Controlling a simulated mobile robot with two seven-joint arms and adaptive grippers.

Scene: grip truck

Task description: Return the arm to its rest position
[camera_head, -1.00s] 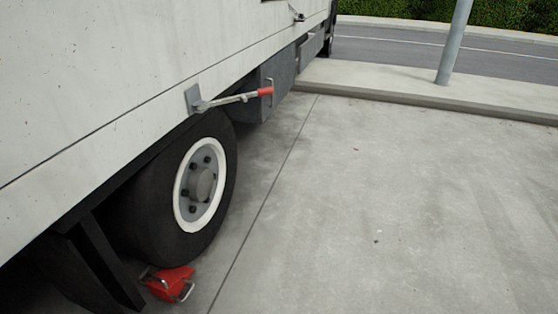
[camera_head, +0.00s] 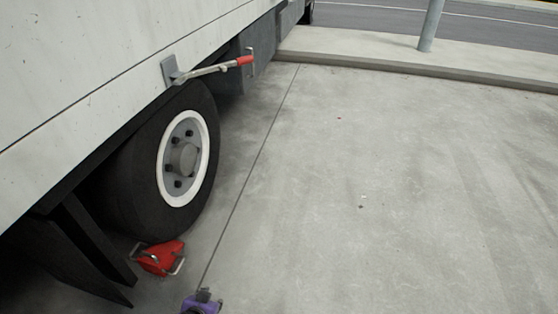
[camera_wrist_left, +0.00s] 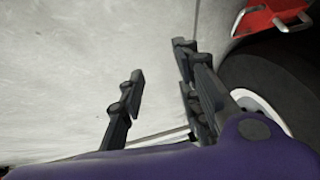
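My left gripper (camera_head: 203,301) shows only as a small purple and dark piece at the bottom edge of the head view, just right of the red wheel chock (camera_head: 160,258). In the left wrist view its dark fingers (camera_wrist_left: 160,68) stand apart with bare concrete between them, holding nothing. The red chock with metal handles lies on the ground against the truck's wheel (camera_head: 180,160). The chock also shows at the top right of the left wrist view (camera_wrist_left: 270,14), apart from the fingers. My right gripper is in neither view.
The white truck body (camera_head: 90,70) fills the left side. A lever with a red grip (camera_head: 244,60) sticks out above the wheel. A kerb (camera_head: 400,70) and a grey pole (camera_head: 432,25) stand at the back. The concrete ground (camera_head: 400,190) on the right is open.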

